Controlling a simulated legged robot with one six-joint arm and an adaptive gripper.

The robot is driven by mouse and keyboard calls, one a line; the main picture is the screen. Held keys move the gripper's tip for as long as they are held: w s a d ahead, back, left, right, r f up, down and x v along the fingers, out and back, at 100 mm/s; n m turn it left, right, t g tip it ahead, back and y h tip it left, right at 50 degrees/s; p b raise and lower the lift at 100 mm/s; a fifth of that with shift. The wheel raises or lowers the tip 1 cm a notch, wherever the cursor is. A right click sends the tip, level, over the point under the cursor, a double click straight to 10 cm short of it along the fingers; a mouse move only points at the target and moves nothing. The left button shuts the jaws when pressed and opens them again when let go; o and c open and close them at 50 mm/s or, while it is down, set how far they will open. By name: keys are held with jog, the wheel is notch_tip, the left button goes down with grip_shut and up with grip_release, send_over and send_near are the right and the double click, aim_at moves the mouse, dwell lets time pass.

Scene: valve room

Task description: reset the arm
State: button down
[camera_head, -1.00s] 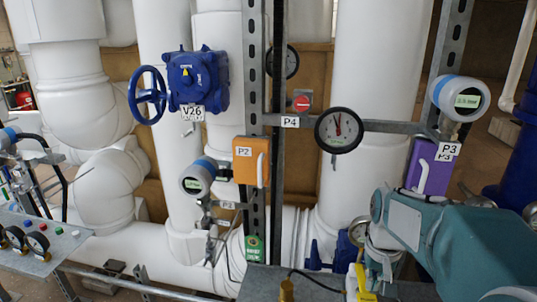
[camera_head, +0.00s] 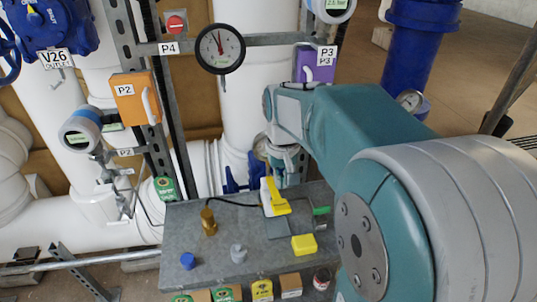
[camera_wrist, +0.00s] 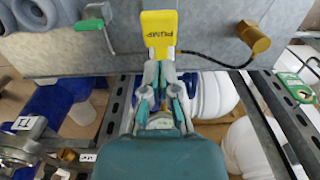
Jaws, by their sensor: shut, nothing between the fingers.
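My arm, teal and grey, reaches in from the right of the head view. My gripper (camera_head: 284,170) is partly hidden by its own wrist there, just behind the metal table. In the wrist view my gripper (camera_wrist: 161,72) has its fingers together with nothing held. The yellow tag marked PUMP (camera_wrist: 160,33) lies just beyond the fingertips in that picture; I cannot tell whether they touch. What looks like the same yellow piece, a yellow handle (camera_head: 275,198) with a white part, stands on the table in the head view.
The metal table (camera_head: 180,225) holds a brass fitting (camera_head: 208,222), a blue knob (camera_head: 188,261), a yellow block (camera_head: 304,244) and a green lever (camera_head: 321,211). Behind are a round gauge (camera_head: 220,50), an orange box (camera_head: 137,98), a purple box (camera_head: 316,63) and white pipes. Open floor shows at upper right.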

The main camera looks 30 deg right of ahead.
jog(key=shift+r, duration=0.8)
